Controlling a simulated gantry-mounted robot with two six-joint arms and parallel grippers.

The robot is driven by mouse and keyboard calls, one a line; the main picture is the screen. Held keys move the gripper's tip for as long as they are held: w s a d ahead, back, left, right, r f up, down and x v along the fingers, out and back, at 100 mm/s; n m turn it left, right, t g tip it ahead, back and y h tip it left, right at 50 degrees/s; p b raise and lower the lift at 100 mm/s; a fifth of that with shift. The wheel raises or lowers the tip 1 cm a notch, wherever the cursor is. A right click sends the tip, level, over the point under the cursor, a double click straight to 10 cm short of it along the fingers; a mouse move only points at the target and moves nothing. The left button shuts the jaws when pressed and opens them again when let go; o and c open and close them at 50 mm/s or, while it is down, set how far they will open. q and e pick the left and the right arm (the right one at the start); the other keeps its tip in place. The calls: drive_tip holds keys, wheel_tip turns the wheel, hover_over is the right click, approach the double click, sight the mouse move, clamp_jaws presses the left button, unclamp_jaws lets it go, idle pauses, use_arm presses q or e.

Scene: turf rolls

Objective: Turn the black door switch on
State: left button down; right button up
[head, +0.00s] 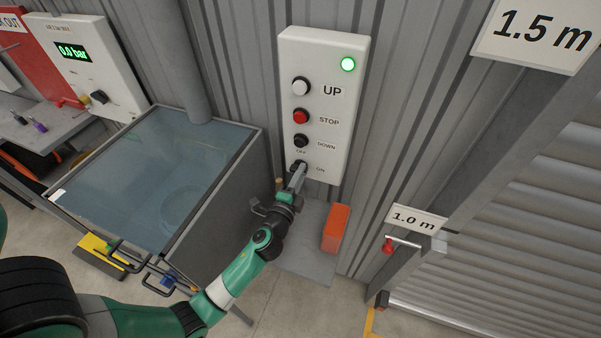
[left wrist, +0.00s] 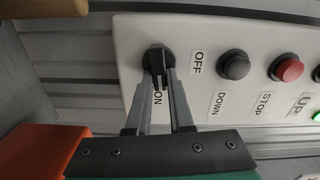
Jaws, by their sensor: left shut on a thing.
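The black door switch (head: 296,165) is the lowest control on the white panel (head: 325,60), with an OFF label above it and an ON label to its right in the head view. My left gripper (head: 297,177) reaches it from below. In the left wrist view its two fingers (left wrist: 159,78) are shut on the handle of the black switch (left wrist: 156,54). The handle there looks in line with the ON label, which the fingers partly cover. The green lamp (head: 348,64) at the panel's top is lit. My right gripper is not in view.
White UP, red STOP (head: 301,116) and black DOWN (head: 300,141) buttons sit above the switch. A glass-topped tank (head: 150,170) stands left of my forearm.

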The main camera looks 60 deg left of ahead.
use_arm(q)
drive_tip(key=shift+m, duration=0.7)
drive_tip(key=c, duration=0.8)
unclamp_jaws()
drive_tip(key=shift+f, duration=0.1)
drive_tip(key=v, duration=1.1)
drive_tip(key=shift+s+d+b, duration=0.15)
drive_tip(key=shift+s+b, duration=0.15)
drive_tip(key=shift+b, duration=0.1)
drive_tip(key=shift+w+d, duration=0.1)
